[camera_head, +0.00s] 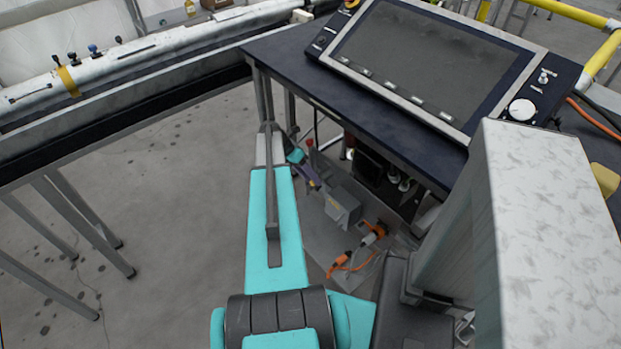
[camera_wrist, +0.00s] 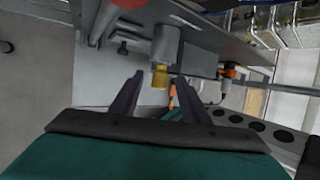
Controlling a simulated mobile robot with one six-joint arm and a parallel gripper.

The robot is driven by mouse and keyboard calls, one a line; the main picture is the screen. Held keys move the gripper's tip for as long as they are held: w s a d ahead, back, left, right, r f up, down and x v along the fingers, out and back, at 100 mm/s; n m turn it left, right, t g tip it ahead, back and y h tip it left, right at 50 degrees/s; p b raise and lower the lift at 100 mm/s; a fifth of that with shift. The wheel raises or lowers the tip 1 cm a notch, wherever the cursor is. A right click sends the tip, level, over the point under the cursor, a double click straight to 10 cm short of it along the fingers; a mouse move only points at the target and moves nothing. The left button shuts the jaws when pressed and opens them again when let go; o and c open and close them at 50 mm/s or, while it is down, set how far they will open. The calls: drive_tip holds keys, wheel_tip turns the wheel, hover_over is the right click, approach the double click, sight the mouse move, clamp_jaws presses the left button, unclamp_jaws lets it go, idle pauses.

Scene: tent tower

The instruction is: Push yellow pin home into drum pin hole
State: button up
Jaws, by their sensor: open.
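In the wrist view a short yellow pin (camera_wrist: 159,76) sticks out of the end of a grey cylinder (camera_wrist: 166,42) fixed to a grey plate. How deep it sits is hard to tell. My gripper (camera_wrist: 158,82) is open, with its two dark purple fingers apart on either side of the pin in the picture. No contact with the pin is visible. In the head view my gripper (camera_head: 309,177) is small beneath the console table's edge, and I cannot make out the pin there. I cannot clearly identify the drum or its pin hole.
A dark console table (camera_head: 400,120) with a large screen overhangs the work area. A red knob (camera_head: 311,146) is close to my gripper. Open floor (camera_head: 170,230) is at left.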

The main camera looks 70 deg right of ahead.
drive_tip(key=b+v, duration=0.1)
drive_tip(key=v, duration=1.2)
drive_tip(key=shift+w+r, duration=0.2)
drive_tip(key=shift+r, duration=0.1)
idle(0.3)
